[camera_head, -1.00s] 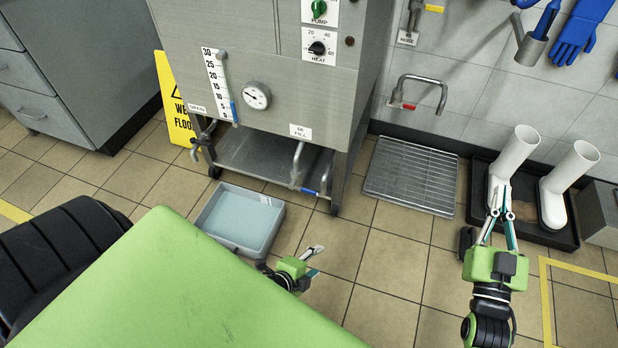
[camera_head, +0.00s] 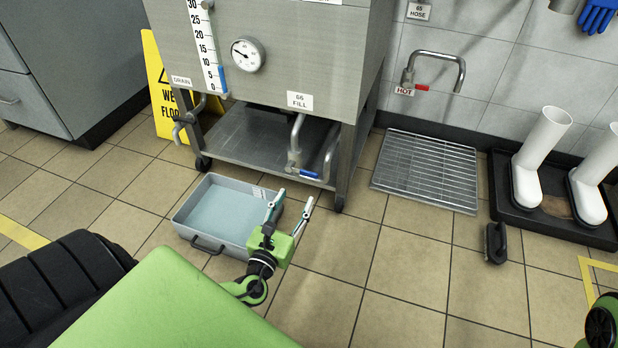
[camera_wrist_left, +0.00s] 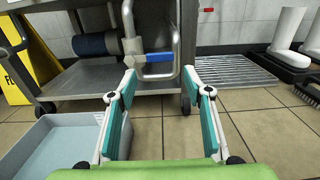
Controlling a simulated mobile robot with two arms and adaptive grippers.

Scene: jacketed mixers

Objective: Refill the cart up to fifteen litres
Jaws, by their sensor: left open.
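Below the "66 FILL" label (camera_head: 299,101), the fill pipe (camera_head: 295,140) ends in a valve with a blue handle (camera_head: 310,174). The blue handle (camera_wrist_left: 158,57) shows between and beyond the fingertips in the left wrist view. My left gripper (camera_head: 290,204) is open and empty, below and in front of the valve, apart from it. The drain valve (camera_head: 185,118) is at the cart's lower left. My right gripper is out of view.
A grey tray of bluish liquid (camera_head: 180,213) sits on the floor left of my left gripper. A red-handled hot tap (camera_head: 422,87) hangs above a floor grate (camera_head: 425,172). A brush (camera_head: 496,243) and white boots (camera_head: 538,155) are at right. A wet-floor sign (camera_head: 160,90) stands left.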

